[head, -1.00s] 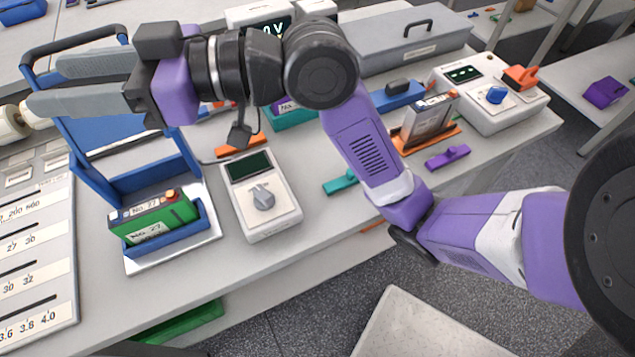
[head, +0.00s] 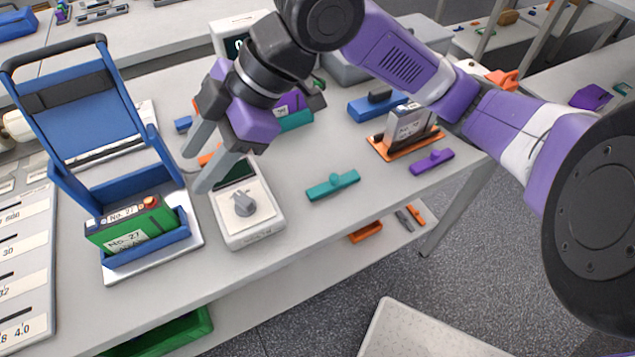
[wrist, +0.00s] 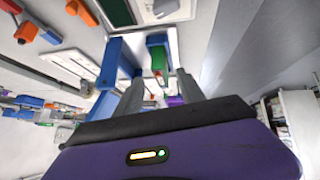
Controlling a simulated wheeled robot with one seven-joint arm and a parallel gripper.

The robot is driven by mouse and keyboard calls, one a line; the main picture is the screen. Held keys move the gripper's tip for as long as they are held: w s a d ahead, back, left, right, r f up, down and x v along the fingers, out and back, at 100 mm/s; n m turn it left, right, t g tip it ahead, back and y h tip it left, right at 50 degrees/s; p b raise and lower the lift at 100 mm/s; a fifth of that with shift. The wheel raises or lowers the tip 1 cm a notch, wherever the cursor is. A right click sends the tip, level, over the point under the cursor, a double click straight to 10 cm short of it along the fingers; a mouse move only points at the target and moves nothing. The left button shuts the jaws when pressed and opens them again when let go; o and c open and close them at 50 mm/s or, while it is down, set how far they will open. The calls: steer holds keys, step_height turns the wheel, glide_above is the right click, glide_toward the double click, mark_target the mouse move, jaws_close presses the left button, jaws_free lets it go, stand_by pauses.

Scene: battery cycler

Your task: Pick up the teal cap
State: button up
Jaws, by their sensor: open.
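My gripper (head: 197,166) is open and empty. It hangs over the area by the small meter, left of the teal cap and well apart from it, with its fingers pointing down and left. In the wrist view the two fingers (wrist: 160,92) are spread apart. I cannot make out the teal cap in that view.
The small meter (head: 247,208) stands below my gripper. A blue frame (head: 188,229) holding a green battery (head: 133,225) stands left. A purple cap (head: 432,161) and a battery in an orange holder (head: 406,147) are right of the teal cap. Bare bench surrounds the teal cap.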

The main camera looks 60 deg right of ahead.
steer(key=s+d+f+g+h, duration=0.3)
steer(key=s+d+f, duration=0.25)
steer(key=d, duration=0.25)
steer(key=g+h+b, duration=0.1)
steer(key=g+h, duration=0.2)
glide_above(337, 175)
steer(key=shift+a+f+m, duration=0.3)
steer(key=shift+f, duration=0.2)
steer(key=shift+s+d+f, duration=0.15)
steer(key=shift+f, duration=0.1)
step_height(337, 175, down, 7)
steer(key=shift+d+f+b, duration=0.15)
steer(key=shift+b, duration=0.4)
steer(key=shift+c, duration=0.5)
jaws_close()
